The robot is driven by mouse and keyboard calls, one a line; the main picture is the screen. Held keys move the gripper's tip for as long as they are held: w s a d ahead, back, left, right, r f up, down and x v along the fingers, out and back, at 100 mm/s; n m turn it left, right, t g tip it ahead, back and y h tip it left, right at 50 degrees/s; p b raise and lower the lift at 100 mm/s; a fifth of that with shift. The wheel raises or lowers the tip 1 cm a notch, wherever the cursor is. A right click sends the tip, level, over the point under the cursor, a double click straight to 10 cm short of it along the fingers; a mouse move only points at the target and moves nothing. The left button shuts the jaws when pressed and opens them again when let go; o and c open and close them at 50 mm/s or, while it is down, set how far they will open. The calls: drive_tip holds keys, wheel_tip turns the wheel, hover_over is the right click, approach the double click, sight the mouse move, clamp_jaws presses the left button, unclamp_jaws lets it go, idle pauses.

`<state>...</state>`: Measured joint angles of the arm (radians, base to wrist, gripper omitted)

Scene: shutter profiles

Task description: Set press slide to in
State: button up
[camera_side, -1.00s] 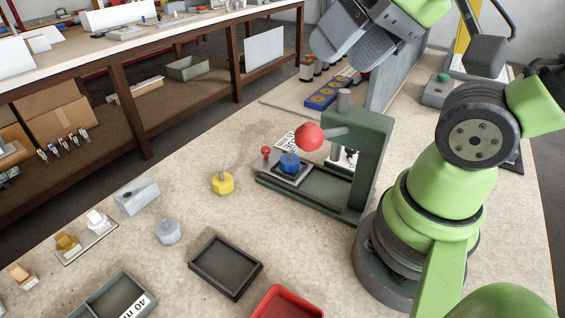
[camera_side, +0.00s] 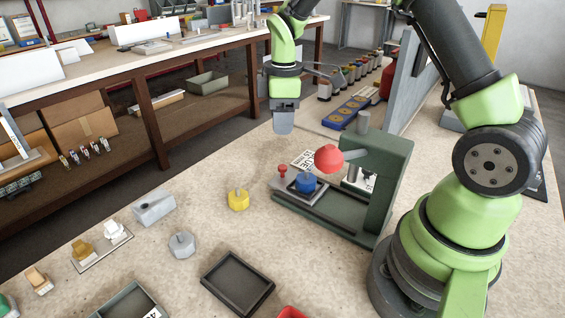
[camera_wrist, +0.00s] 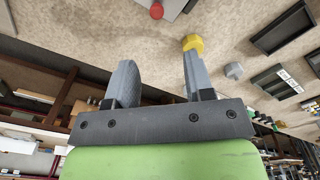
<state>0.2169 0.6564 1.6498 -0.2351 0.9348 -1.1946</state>
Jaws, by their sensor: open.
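The green press (camera_side: 385,190) stands on the table in the side view, with a red ball on its lever (camera_side: 328,158). Its slide (camera_side: 300,197) sticks out of the front to the left, carrying a blue piece (camera_side: 305,182) and a small red knob (camera_side: 282,171) at its outer end. The red knob also shows at the top of the wrist view (camera_wrist: 157,11). My gripper (camera_side: 284,130) hangs pointing down, behind and above the slide, apart from it. In the wrist view its two fingers (camera_wrist: 158,80) are spread with nothing between them.
A yellow piece (camera_side: 238,200) and a grey piece (camera_side: 182,245) stand left of the press. A dark empty tray (camera_side: 237,283) lies in front. A blue rack (camera_side: 347,112) and a grey partition (camera_side: 408,80) stand behind. The table between the yellow piece and slide is clear.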

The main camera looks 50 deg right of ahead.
sight(282, 166)
drive_tip(key=shift+n, duration=0.4)
drive_tip(key=f, duration=1.2)
drive_tip(key=shift+w+d, duration=0.15)
drive_tip(key=shift+d, duration=0.15)
drive_tip(key=shift+c, duration=0.2)
